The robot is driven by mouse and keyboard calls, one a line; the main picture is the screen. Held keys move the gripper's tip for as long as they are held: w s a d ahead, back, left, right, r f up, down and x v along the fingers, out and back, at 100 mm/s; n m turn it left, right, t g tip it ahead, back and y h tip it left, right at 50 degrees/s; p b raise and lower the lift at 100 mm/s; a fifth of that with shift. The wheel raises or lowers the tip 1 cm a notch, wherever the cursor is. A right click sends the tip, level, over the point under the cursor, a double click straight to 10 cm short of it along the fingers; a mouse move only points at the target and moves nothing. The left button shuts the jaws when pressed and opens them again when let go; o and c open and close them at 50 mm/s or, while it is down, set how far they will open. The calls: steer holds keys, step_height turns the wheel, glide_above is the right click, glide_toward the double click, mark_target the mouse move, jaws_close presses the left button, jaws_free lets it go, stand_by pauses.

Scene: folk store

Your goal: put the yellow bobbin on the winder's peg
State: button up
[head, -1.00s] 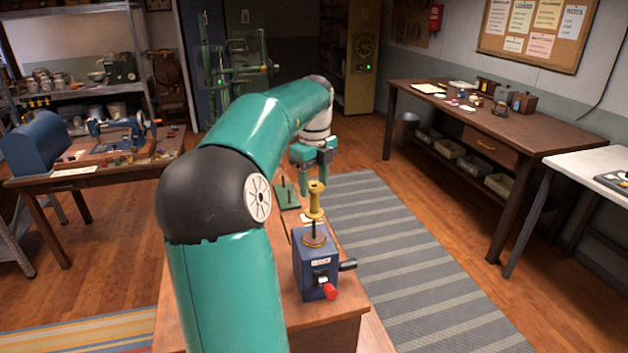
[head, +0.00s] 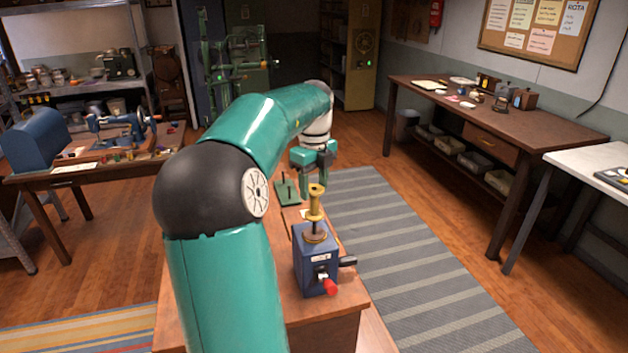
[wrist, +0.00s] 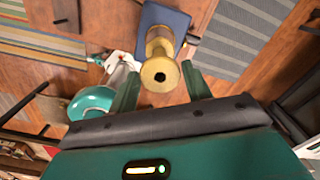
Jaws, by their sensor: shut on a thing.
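The yellow bobbin (head: 315,204) stands upright between the fingertips of my gripper (head: 317,187), which is shut on it. In the wrist view the bobbin (wrist: 161,50) shows end-on, with a dark centre hole and a finger of my gripper (wrist: 161,90) on each side. The blue winder (head: 316,268) stands directly below on the bench. Its dark peg (head: 315,228) shows between the bobbin's lower end and the round brass-coloured disc on the winder's top. The bobbin is in line with the peg, clear of the disc. Whether the peg tip is inside it is hidden.
A green stand with an upright pin (head: 287,192) is behind the winder on the narrow wooden bench (head: 262,300). The winder has a red knob (head: 330,287) in front and a dark handle (head: 348,261) at right. Striped carpet (head: 400,260) lies right of the bench.

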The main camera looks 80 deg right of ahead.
mark_target(314, 201)
steer(key=shift+f, duration=2.6)
steer(key=o, duration=0.8)
steer(key=shift+r, duration=0.1)
step_height(314, 201, up, 14)
steer(key=shift+f, duration=0.15)
